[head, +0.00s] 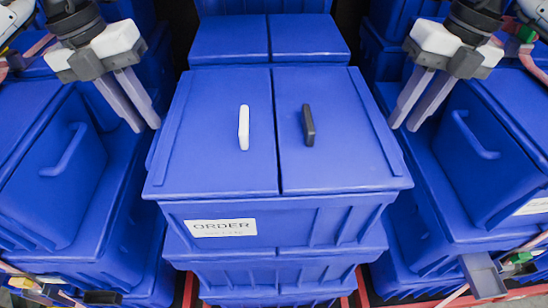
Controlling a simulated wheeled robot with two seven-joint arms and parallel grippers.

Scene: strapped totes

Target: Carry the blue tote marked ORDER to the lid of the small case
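The blue tote marked ORDER (225,180) stands upright in the middle of the head view, on top of other blue totes. Its two-part lid is closed, with a white handle (244,128) on the left half and a dark grey handle (308,124) on the right half. A white ORDER label is on its front. My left gripper (147,127) is open and empty beside the tote's left side. My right gripper (404,127) is open and empty beside its right side. Neither visibly touches it. I cannot tell which box is the small case.
Blue boxes with bar handles stand close on the left (50,190) and right (490,180). Another lidded blue tote (268,45) is directly behind. More blue totes (275,272) are stacked below. Pink straps run at both sides. Free room is narrow.

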